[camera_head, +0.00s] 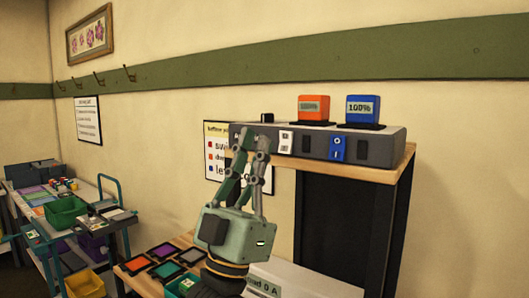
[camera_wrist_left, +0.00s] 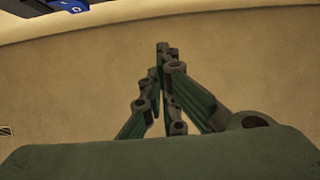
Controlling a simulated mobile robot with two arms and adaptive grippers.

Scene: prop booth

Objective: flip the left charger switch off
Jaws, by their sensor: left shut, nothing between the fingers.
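The charger (camera_head: 385,147) is a long grey box on a wooden shelf. An orange battery (camera_head: 313,107) and a blue battery (camera_head: 362,109), both reading 100%, sit on top. On its front are a white switch (camera_head: 287,141) at the left and a blue switch (camera_head: 337,149) marked O and I to the right. I cannot tell which way the white switch is set. My left gripper (camera_head: 256,138) is shut and empty, pointing up before the charger's left end and hiding part of it. In the left wrist view its fingertips (camera_wrist_left: 163,48) meet, with the blue switch (camera_wrist_left: 68,5) at the top left edge.
A wooden shelf (camera_head: 385,174) on a dark cabinet carries the charger. A wall notice (camera_head: 216,128) is partly behind my gripper. Below are coloured trays (camera_head: 165,250) on a bench and a white box (camera_head: 300,281). A cart with a green bin (camera_head: 65,211) stands left.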

